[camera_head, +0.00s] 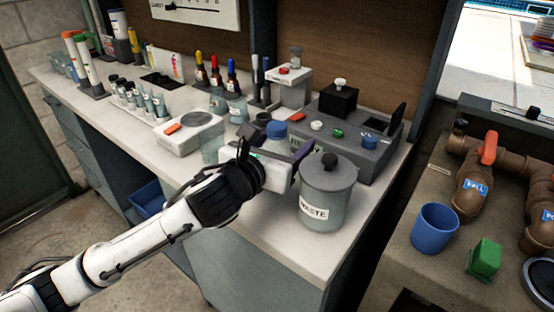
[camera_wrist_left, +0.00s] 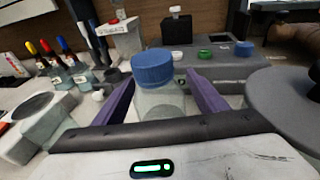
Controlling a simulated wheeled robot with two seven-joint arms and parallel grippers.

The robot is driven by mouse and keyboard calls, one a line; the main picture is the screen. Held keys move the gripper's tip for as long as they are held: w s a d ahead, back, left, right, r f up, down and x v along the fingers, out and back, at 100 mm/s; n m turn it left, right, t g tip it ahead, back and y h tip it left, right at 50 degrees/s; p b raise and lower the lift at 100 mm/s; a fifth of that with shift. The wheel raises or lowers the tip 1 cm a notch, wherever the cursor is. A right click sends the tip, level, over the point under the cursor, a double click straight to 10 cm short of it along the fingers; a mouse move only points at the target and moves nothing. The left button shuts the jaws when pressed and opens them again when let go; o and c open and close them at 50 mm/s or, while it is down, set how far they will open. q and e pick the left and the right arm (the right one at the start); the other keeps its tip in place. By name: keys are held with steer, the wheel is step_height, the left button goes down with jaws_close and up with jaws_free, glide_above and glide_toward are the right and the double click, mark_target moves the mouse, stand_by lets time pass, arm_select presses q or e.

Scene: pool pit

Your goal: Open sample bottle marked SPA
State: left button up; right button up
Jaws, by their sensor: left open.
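A clear bottle with a blue screw cap (camera_wrist_left: 154,68) stands on the counter in the left wrist view. Its cap is on. In the head view the blue cap (camera_head: 277,129) shows just behind my left gripper (camera_head: 289,148). In the left wrist view my left gripper (camera_wrist_left: 160,103) is open, with one purple finger on each side of the bottle and gaps between. The bottle's label is hidden, so I cannot read whether it says SPA. My right gripper is not in view.
A grey lidded WASTE jar (camera_head: 324,195) stands close to the right of my left gripper. A grey instrument (camera_head: 362,150) with coloured caps is behind. A scale (camera_head: 191,133), vials (camera_head: 138,100) and reagent bottles (camera_head: 216,78) crowd the counter's left. The counter's front edge (camera_head: 285,265) is bare.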

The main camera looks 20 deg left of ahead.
arm_select(q)
steer(key=shift+c, duration=0.5)
steer(key=c, duration=1.2)
step_height(320, 180, up, 10)
steer(key=shift+r+p, duration=0.1)
steer(key=shift+p, duration=0.95)
